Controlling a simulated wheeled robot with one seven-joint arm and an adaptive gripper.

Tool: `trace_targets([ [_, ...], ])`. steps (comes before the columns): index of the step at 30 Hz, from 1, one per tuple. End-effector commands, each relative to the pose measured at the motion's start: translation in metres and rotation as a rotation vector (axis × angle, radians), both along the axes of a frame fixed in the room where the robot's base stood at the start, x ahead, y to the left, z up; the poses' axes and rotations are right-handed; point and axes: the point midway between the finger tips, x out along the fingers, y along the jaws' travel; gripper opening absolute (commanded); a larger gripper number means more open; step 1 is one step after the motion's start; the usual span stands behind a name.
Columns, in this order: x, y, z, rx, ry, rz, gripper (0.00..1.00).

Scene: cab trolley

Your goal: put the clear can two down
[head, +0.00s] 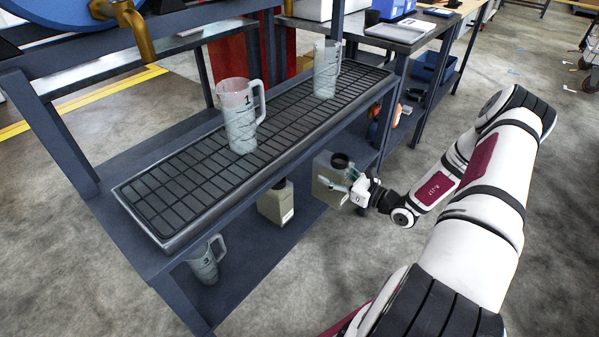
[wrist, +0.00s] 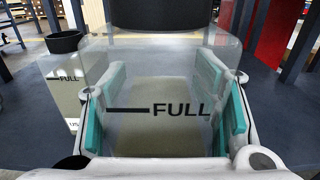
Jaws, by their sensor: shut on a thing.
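My gripper (head: 341,185) is shut on a clear can (head: 325,170) with a black top, at the right end of the trolley's lower shelf. In the wrist view, its teal pads grip the clear can (wrist: 160,128) on both sides. The can looks upright, with a black FULL line on its face and a pale yellowish lower part. I cannot tell whether its base touches the shelf. Its number is not readable. A second can (head: 275,204) with a black cap stands on the lower shelf to the left; it also shows in the wrist view (wrist: 68,95).
A jug marked 1 (head: 240,125) and another jug (head: 326,75) stand on the grated upper tray (head: 185,190). A third jug (head: 204,264) is at the lower shelf's near left. Trolley posts and the upper tray's edge overhang the lower shelf (head: 245,265).

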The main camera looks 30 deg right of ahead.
Motion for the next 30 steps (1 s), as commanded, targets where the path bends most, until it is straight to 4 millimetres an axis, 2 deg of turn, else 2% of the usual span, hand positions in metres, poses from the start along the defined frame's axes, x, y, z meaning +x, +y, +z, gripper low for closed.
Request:
trace_targets([
  [3, 0.029, -0.005, -0.003, -0.004, -0.007, 0.003, 0.00],
  [15, 0.114, -0.023, -0.011, -0.003, -0.006, 0.003, 0.00],
  [19, 0.130, -0.027, -0.012, -0.002, -0.006, 0.002, 0.00],
  [24, 0.137, -0.029, -0.013, 0.000, -0.004, 0.001, 0.00],
  [30, 0.136, -0.028, -0.036, 0.001, -0.004, 0.002, 0.00],
])
